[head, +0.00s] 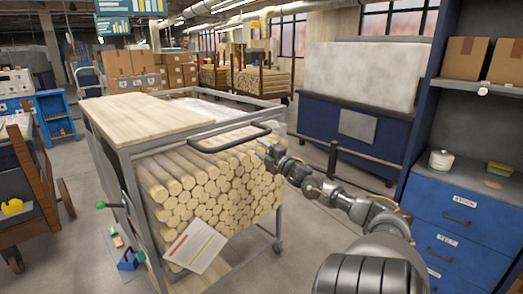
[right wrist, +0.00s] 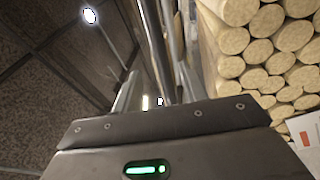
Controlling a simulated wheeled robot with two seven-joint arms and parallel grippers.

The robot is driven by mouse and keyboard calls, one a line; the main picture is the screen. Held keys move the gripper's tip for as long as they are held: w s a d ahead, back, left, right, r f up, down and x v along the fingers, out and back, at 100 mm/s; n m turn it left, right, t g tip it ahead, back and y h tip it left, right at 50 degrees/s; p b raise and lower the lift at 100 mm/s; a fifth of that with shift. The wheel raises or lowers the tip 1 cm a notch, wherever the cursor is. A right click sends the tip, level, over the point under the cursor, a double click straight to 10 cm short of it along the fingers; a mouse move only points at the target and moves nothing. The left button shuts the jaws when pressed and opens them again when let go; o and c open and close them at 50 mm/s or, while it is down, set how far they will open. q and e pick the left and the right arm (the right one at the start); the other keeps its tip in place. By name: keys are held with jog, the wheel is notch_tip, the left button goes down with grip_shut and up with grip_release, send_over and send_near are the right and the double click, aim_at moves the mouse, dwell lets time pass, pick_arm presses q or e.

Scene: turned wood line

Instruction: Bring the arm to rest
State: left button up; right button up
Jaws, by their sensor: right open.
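My right arm (head: 345,205) reaches in from the lower right of the head view. My right gripper (head: 266,150) is at its far end, by the right end of the cart's black handle. It is small there, and nothing shows between its fingers. In the right wrist view the gripper (right wrist: 158,85) is open, with its fingers apart and empty. Several round wood dowels (right wrist: 265,50) lie to the right of it. My left gripper is in neither view.
A metal cart (head: 122,160) with a wood top (head: 150,112) carries stacked dowels (head: 215,190); a paper sheet (head: 195,247) hangs on its front. A blue drawer cabinet (head: 465,225) stands right, a dark railing (head: 365,165) behind my arm. Grey floor (head: 300,235) is open between cart and cabinet.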

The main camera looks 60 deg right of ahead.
dwell(0.5)
